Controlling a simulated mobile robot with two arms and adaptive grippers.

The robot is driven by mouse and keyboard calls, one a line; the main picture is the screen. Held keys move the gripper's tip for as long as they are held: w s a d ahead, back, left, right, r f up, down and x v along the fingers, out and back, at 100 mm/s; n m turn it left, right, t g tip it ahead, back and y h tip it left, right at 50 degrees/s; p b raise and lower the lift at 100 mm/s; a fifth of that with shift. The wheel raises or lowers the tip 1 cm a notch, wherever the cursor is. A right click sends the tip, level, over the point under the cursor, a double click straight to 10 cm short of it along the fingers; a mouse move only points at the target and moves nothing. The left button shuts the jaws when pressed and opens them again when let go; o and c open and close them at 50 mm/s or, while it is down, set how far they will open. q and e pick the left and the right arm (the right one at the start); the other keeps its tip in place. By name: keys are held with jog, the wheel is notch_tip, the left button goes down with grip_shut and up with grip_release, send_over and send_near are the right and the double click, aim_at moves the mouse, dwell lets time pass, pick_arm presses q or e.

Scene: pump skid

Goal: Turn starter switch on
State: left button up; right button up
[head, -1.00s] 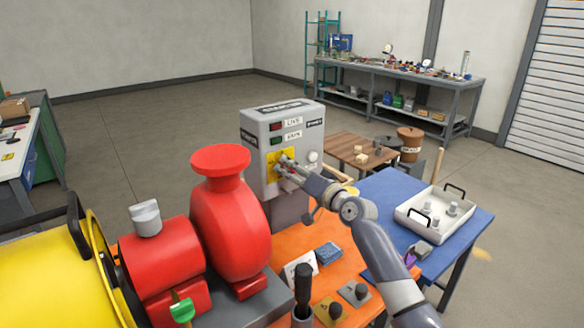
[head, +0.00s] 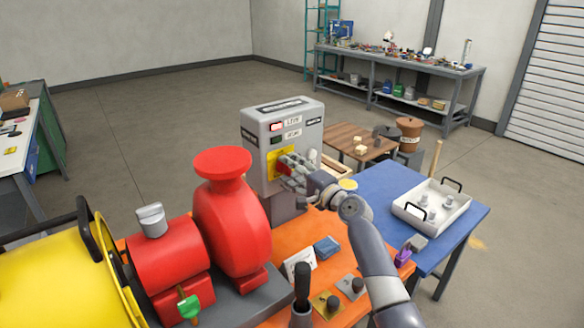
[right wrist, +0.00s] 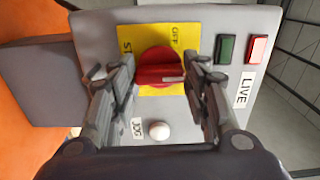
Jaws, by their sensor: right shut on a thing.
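The grey starter box (head: 309,133) stands behind the red pump. Its red starter switch (right wrist: 158,66) sits on a yellow plate (right wrist: 178,37) with a partly hidden OFF label. In the right wrist view its white mark points right. My right gripper (head: 287,170) is at the plate, its fingers shut on the switch from both sides; it mostly hides the switch in the head view. The lamp beside the LIVE label (right wrist: 257,50) glows pale pink. The green lamp (right wrist: 226,49) beside it is dark. My left gripper is out of view.
The red pump (head: 230,225) and yellow motor cover (head: 50,280) stand left of my right arm. A blue table (head: 385,185) with a white tray (head: 455,222) is at the right.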

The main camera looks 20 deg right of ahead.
jog(key=shift+m, duration=0.3)
jog(key=o, duration=1.1)
jog(key=shift+c, duration=0.2)
jog(key=v, duration=1.2)
